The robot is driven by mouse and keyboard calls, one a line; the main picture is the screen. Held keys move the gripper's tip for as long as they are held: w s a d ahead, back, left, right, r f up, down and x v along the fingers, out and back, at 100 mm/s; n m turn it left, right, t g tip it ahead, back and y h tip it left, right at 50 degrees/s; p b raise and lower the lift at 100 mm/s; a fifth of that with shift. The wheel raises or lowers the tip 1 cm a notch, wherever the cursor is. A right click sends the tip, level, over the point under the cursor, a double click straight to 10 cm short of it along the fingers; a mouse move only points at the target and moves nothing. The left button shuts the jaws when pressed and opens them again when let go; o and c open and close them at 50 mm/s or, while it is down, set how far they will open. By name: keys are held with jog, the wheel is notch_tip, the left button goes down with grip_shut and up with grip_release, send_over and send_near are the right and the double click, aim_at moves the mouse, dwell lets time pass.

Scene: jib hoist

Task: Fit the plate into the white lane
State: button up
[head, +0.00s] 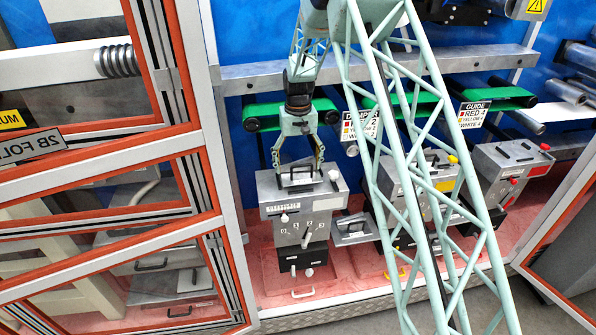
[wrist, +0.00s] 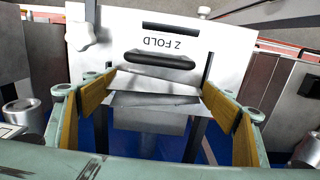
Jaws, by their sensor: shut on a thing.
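My gripper (head: 299,160) is over the top of the grey box with white knobs (head: 300,222), which is the white lane. In the wrist view, my gripper (wrist: 163,95) has its yellow-padded fingers on both sides of a thin grey metal plate (wrist: 150,101) and is shut on it. A white face marked Z FOLD (wrist: 150,50), with a black handle and a white knob, lies just beyond the plate. In the head view the plate is hard to tell from the box top, and I cannot tell how deep it sits.
A box with a yellow knob (head: 440,178) and one with red knobs (head: 512,165) stand to the right, partly behind my arm. A loose grey piece with a black handle (head: 353,229) lies beside the white lane. DAMPER (head: 360,126) and GUIDE (head: 473,114) signs hang above. An orange-edged frame (head: 110,150) stands left.

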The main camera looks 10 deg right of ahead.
aim_at(298, 163)
jog(key=shift+f, duration=1.1)
jog(key=shift+f, duration=0.15)
jog(key=o, duration=1.2)
jog(key=shift+c, duration=0.2)
notch_tip(298, 163, up, 11)
jog(key=shift+r+b, duration=0.2)
jog(key=shift+b, duration=0.2)
jog(key=shift+r, duration=0.45)
jog(key=shift+r, duration=0.1)
